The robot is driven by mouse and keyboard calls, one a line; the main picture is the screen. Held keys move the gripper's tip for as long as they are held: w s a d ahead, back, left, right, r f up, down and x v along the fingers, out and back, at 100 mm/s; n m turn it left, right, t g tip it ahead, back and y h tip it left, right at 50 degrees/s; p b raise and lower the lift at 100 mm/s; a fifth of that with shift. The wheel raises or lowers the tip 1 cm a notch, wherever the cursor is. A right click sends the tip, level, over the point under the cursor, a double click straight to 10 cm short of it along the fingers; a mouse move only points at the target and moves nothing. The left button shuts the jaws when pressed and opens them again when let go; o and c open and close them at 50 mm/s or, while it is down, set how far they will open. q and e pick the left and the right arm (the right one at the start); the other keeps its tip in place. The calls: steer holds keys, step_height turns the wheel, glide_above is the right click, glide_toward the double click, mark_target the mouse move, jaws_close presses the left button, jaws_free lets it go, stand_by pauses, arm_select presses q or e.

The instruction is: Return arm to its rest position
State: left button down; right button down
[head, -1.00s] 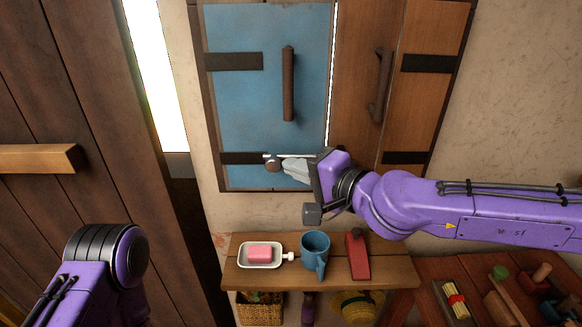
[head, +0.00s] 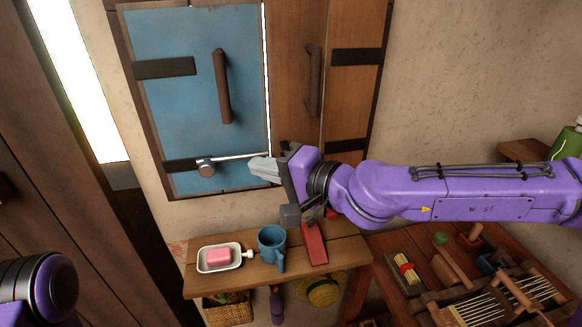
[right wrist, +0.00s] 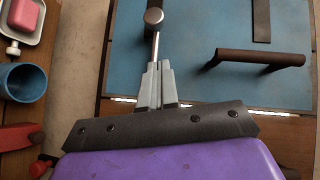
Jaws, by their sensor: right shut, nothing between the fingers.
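My right gripper (head: 252,168) is shut and empty in front of the lower part of a wall cabinet. In the right wrist view its grey fingers (right wrist: 158,72) lie together beside a metal bar with a round knob (right wrist: 153,16). In the head view this bar's knob (head: 206,168) is at the lower blue door (head: 190,100), left of the fingertips. I cannot tell whether the fingers touch the bar. The purple right arm (head: 470,192) stretches in from the right. Of my left arm only a purple link (head: 38,285) shows at bottom left; its gripper is out of view.
Below is a wooden shelf (head: 210,284) with pink soap (head: 218,256) in a white dish, a blue mug (head: 271,245) and a red object (head: 313,243). A cluttered table (head: 385,245) stands at lower right. The brown cabinet door (head: 295,90) is beside the blue one.

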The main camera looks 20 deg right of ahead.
steer(key=p+v, duration=0.1)
steer(key=v, duration=0.4)
steer(key=s+d+f+m+g+h+b, duration=0.1)
steer(key=d+f+g+h, duration=0.15)
steer(key=f, duration=0.85)
steer(key=s+d+f+g+h+b, duration=0.1)
steer(key=s+d+f+h, duration=0.15)
steer(key=f, duration=0.85)
steer(key=s+d+f+m+g+h, duration=0.1)
steer(key=d+f+g+h, duration=0.15)
steer(key=f, duration=0.85)
steer(key=s+d+f+n+g+h+b, duration=0.1)
steer(key=s+d+f+h, duration=0.1)
steer(key=s+d+f, duration=0.2)
steer(key=s+d+f+n+g+h+b, duration=0.1)
steer(key=s+d+f+h, duration=0.1)
steer(key=s+f, duration=0.7)
steer(key=s+d+f+n+g+h+b, duration=0.1)
steer(key=s+d+f+h, duration=0.1)
steer(key=s+d+f, duration=0.3)
step_height(320, 180, down, 2)
steer(key=shift+s+d+f, duration=0.25)
steer(key=shift+s+d, duration=0.15)
steer(key=shift+s, duration=0.45)
steer(key=shift+h, duration=0.25)
